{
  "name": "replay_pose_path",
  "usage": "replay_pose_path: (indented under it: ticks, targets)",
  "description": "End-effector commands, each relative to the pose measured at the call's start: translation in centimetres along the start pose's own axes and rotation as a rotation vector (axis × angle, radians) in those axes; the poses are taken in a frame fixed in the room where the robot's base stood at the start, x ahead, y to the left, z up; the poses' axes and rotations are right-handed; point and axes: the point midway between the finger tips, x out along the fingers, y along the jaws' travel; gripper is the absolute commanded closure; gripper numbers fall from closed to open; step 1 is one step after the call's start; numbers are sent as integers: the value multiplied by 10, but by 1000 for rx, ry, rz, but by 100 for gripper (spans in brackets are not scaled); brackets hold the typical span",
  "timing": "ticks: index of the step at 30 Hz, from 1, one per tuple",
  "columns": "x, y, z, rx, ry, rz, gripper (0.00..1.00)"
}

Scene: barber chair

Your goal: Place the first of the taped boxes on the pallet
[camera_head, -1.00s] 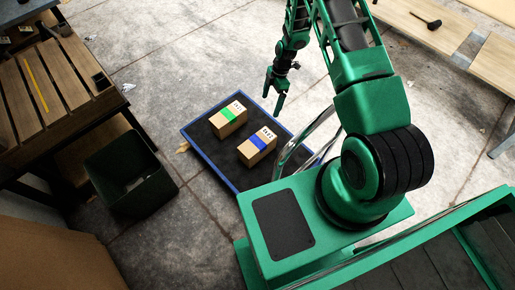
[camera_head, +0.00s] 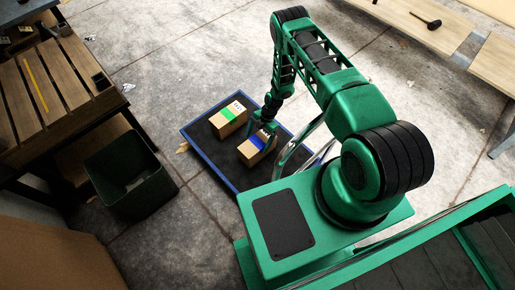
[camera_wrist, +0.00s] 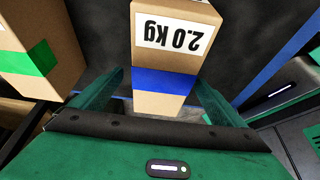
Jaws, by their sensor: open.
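A cardboard box with blue tape (camera_head: 250,153) sits on a dark, blue-rimmed cart platform (camera_head: 209,163). A second box with green tape (camera_head: 228,118) sits beside it, farther back and left. My gripper (camera_head: 261,132) is open and low over the blue-taped box. In the wrist view, the blue-taped box (camera_wrist: 166,82), with an upside-down 2.0 kg label, shows between the two fingers of my gripper (camera_wrist: 163,100). I cannot tell whether the fingers touch it. The green-taped box (camera_wrist: 38,50) is at the left there. I cannot make out a pallet for sure.
A curved metal handle (camera_head: 289,157) rises at the cart's right side. A dark open bin (camera_head: 130,175) stands left of the cart, beside a wooden workbench (camera_head: 45,90). Wooden boards with a mallet (camera_head: 433,23) are at the upper right. Concrete floor behind the cart is clear.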

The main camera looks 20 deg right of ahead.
Motion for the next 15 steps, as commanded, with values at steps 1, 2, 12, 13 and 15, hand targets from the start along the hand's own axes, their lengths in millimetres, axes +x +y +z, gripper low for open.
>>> replay_pose_path:
  ticks: [1, 2, 12, 13, 15]
  targets:
    - [4, 0, 0, 0, 0, 0, 6]
    - [6, 0, 0, 1, -1, 0, 6]
    - [42, -4, 5, 3, 0, -1, 6]
    - [45, -3, 5, 2, 0, 0, 6]
    - [52, -3, 5, 2, 0, 0, 6]
